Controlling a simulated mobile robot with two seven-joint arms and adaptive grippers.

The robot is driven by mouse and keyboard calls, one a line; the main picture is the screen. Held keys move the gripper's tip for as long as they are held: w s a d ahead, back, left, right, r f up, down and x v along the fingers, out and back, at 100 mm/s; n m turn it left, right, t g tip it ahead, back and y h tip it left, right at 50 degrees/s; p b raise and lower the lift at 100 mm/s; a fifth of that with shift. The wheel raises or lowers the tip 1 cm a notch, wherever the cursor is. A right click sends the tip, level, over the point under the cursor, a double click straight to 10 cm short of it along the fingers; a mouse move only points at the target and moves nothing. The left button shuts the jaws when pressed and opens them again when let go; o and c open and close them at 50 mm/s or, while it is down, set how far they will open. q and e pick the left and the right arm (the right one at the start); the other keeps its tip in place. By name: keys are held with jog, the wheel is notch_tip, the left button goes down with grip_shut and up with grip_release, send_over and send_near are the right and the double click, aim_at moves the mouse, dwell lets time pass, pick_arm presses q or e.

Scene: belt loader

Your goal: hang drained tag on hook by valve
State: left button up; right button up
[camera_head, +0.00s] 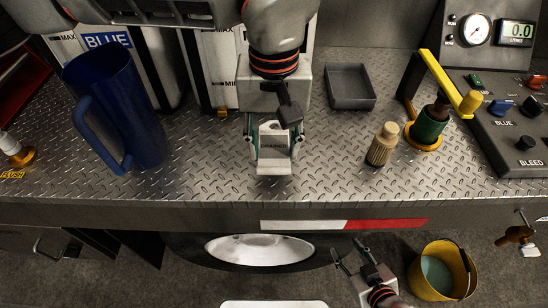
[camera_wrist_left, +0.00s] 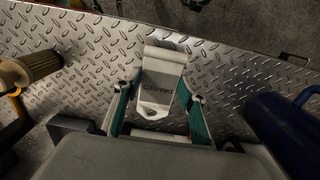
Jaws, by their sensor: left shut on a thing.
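My left gripper (camera_head: 273,142) is shut on a white tag (camera_head: 272,166) marked DRAINED, above the diamond-plate deck near its front edge. In the left wrist view the tag (camera_wrist_left: 163,72) sits between the teal fingers (camera_wrist_left: 160,108), its lettering upside down. A brass valve (camera_head: 514,235) is below the deck edge at the far right, with a small pale piece beside it. A thin dark fitting shows just above the valve; I cannot tell if it is the hook. My right gripper (camera_head: 348,250) is open and empty, low in front of the deck.
A blue jug (camera_head: 118,110) stands left on the deck (camera_head: 215,165). Right of the tag are a grey tray (camera_head: 351,103), a beige ribbed piece (camera_head: 383,145), a green pump with yellow lever (camera_head: 450,80) and a control panel (camera_head: 515,135). A yellow bucket (camera_head: 463,283) stands below.

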aim_at(274, 153)
pick_arm(q)
jog(key=shift+f, duration=2.1)
jog(key=shift+f, duration=0.4)
jog(key=o, duration=1.2)
jog(key=shift+o, duration=0.2)
jog(key=shift+r, duration=0.1)
jog(key=r, duration=0.8)
jog(key=shift+s+a, duration=0.2)
jog(key=shift+s, duration=0.05)
jog(key=shift+s, duration=0.1)
